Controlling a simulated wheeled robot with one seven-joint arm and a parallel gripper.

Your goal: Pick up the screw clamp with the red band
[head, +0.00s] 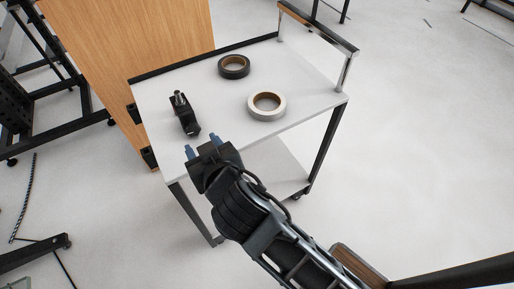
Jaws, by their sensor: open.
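A dark clamp-like tool (186,115) lies on the left part of the white cart top. It is black with a grey knob at its far end. I cannot make out a red band on it at this size. My gripper (202,144) is open and empty, its two bluish fingertips apart. In the picture it is just below and right of the tool, near the cart's front edge. The fingertips do not appear to touch the tool. How high they are above the cart top is hard to tell.
A dark tape roll (222,72) and a white tape roll (279,112) lie on the cart top (185,79). A metal handle (318,32) rises at its right end. A wooden panel (130,45) stands behind on the left. The cart top between tool and rolls is clear.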

